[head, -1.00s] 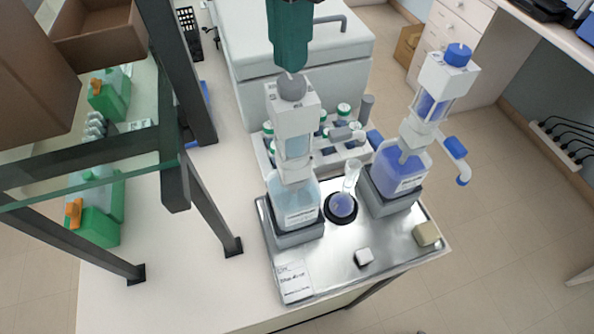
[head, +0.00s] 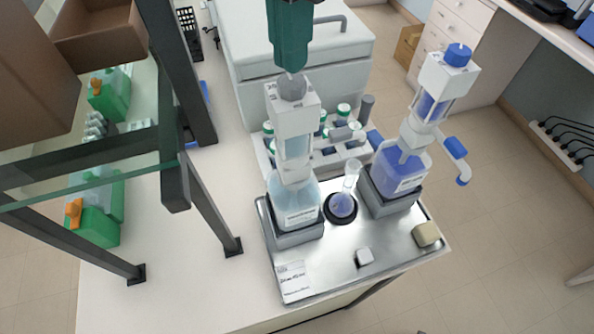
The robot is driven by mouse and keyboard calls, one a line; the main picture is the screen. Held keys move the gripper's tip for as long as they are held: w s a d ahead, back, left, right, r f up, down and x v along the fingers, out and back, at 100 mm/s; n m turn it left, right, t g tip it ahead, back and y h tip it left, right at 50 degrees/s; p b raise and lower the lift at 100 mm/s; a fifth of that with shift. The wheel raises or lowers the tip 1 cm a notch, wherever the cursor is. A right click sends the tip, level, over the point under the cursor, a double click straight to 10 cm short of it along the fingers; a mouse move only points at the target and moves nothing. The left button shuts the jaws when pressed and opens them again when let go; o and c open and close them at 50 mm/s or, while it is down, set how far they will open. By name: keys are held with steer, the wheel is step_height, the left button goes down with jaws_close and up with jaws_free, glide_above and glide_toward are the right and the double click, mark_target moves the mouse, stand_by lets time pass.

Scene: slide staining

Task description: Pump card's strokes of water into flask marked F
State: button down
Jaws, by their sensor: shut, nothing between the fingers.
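A bottle-top dispenser with a grey knob (head: 292,87) stands on a bottle of pale blue liquid (head: 293,203) at the tray's left. My gripper (head: 291,71) is shut, pointing down at the top of this knob; it looks in contact or nearly so. A small flask (head: 342,205) with a narrow neck stands on a dark round pad between the two dispensers and holds some blue-violet liquid. Its mark is not readable. A white card (head: 294,282) lies at the tray's front left; its print is too small to read.
A second dispenser with a blue knob (head: 457,55) stands on a violet-blue bottle (head: 400,170) at right. A rack of green-capped bottles (head: 344,109) is behind. A dark shelf frame (head: 175,180) stands left.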

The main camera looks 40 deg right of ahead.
mark_target(292, 80)
steer(key=shift+f, duration=0.15)
steer(key=shift+f+b, duration=2)
steer(key=shift+b, duration=0.15)
steer(key=shift+r, duration=0.1)
steer(key=shift+b, duration=0.35)
stand_by(0.5)
steer(key=shift+r+p, duration=1)
steer(key=shift+r, duration=1.05)
steer(key=shift+f, duration=0.2)
